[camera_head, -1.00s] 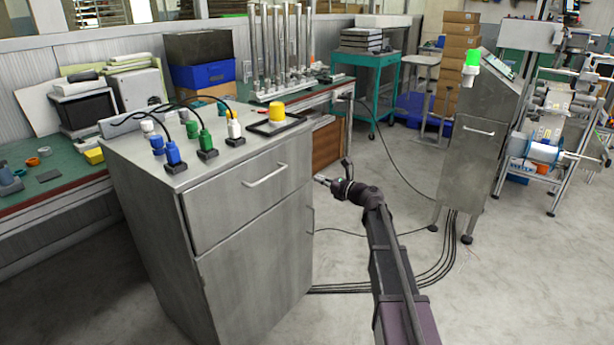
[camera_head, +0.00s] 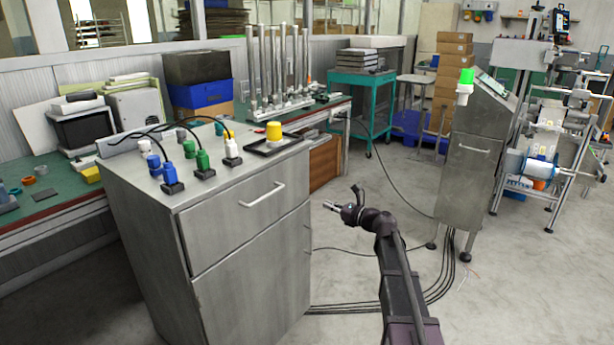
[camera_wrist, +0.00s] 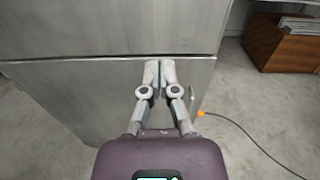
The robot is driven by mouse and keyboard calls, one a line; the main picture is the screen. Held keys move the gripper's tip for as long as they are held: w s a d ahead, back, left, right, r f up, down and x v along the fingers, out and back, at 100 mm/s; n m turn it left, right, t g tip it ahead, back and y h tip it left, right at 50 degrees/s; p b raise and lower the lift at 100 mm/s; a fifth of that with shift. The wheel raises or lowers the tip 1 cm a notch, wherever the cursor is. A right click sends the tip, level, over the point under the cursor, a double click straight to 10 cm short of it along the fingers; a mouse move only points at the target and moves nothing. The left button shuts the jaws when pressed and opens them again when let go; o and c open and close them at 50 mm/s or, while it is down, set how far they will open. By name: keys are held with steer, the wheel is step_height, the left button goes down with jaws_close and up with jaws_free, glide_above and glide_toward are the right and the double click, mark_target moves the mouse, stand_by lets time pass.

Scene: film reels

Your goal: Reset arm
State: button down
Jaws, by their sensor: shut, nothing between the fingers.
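My gripper (camera_head: 330,206) is in front and to the right of the metal cabinet (camera_head: 250,245), apart from it, over the open floor. In the wrist view my gripper (camera_wrist: 159,66) points toward the cabinet front (camera_wrist: 90,100), with the two fingers together and nothing between them. My arm reaches up from the lower right of the head view.
Plugs with cables, such as a blue one (camera_head: 170,175), and a yellow cylinder (camera_head: 274,131) on a black tray stand on the cabinet. A cabinet handle (camera_head: 262,195) faces the gripper side. A steel machine (camera_head: 468,170) stands right. Black cables (camera_head: 375,304) lie on the floor.

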steer(key=s+a+f+n+g+h, duration=0.3)
steer(key=s+f+n+g, duration=0.1)
steer(key=s+f+n, duration=0.3)
steer(key=s+a+f+n+g+h, duration=0.2)
steer(key=s+a+f+n+g, duration=0.1)
steer(key=s+f+n, duration=0.45)
steer(key=s+d+f+n+g+h, duration=0.2)
steer(key=s+d+n+h, duration=0.3)
steer(key=s, duration=0.4)
steer(key=s+d+f+n+g+h, duration=0.2)
steer(key=s+d+n+g+h, duration=0.15)
steer(key=s+n, duration=0.4)
step_height(320, 180, up, 32)
steer(key=a+m+p, duration=0.1)
steer(key=p, duration=3.1)
steer(key=shift+s+r+t, duration=0.2)
steer(key=shift+s+t, duration=0.05)
steer(key=shift+t, duration=0.2)
steer(key=shift+a, duration=0.1)
